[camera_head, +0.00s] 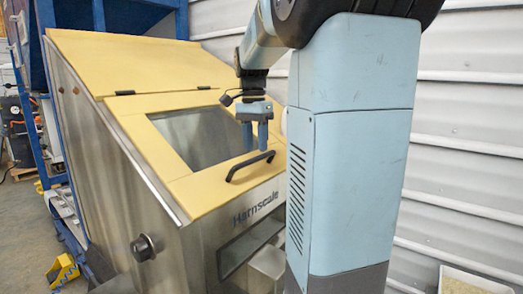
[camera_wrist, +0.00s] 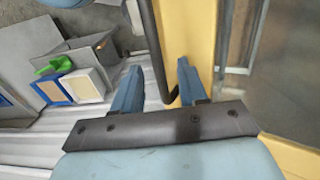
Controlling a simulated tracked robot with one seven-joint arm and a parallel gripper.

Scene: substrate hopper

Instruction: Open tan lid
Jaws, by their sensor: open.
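The tan lid (camera_head: 205,185) lies closed on the sloped top of a steel hopper (camera_head: 130,160). It has a clear window and a black bar handle (camera_head: 250,165) along its lower edge. My gripper (camera_head: 256,148) points down at the handle's right part, its blue fingers apart. In the wrist view, my gripper (camera_wrist: 160,68) is open and the dark handle (camera_wrist: 155,50) runs between the two fingers as seen from the camera. Part of the tan lid (camera_wrist: 187,25) shows beside it. I cannot tell whether a finger touches the handle.
A fixed tan panel (camera_head: 140,60) lies above the lid, with black hinges between them. A black knob (camera_head: 142,248) sticks out of the hopper's side. A corrugated wall (camera_head: 465,130) stands on the right.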

